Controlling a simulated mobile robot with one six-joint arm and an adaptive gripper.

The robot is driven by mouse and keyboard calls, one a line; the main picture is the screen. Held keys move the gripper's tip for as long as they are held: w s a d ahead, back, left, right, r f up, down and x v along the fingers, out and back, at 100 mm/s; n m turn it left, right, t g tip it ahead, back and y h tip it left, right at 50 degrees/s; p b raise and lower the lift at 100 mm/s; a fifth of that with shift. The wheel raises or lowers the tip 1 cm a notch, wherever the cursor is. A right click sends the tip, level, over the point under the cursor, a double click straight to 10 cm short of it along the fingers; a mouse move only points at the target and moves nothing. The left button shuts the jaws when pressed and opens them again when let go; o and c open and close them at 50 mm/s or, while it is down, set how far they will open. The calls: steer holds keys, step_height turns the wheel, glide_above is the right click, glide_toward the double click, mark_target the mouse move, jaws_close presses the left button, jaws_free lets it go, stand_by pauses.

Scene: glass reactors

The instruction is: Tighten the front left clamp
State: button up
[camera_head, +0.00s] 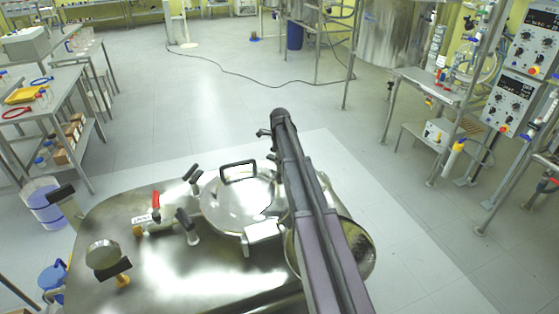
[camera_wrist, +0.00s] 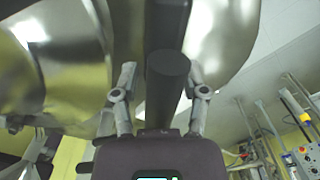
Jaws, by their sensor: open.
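The vessel's round steel lid (camera_head: 222,207) has a black loop handle (camera_head: 238,170). Black-handled clamps stand at its left, one near the rim (camera_head: 187,225) and one farther back (camera_head: 193,173). I cannot tell which is the front left clamp. In the head view, my dark arm covers the lid's right side, and my gripper cannot be made out. In the wrist view, my gripper (camera_wrist: 160,92) is open. A dark cylinder (camera_wrist: 168,68), seemingly a handle, shows between its two fingers. I cannot tell whether they touch it.
The steel vessel top (camera_head: 180,265) carries a round cap (camera_head: 102,254) and a red-handled valve (camera_head: 156,204). A bench (camera_head: 60,80) stands at the left. Control boxes (camera_head: 510,100) are at the right. The floor behind the vessel is mostly clear, apart from a cable.

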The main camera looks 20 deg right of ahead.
jaws_close()
steer(key=shift+n, duration=0.4)
steer(key=n, duration=0.4)
steer(key=shift+s, duration=0.1)
steer(key=n, duration=0.4)
steer(key=shift+n, duration=0.3)
steer(key=n, duration=0.4)
steer(key=shift+n, duration=0.3)
steer(key=n, duration=0.4)
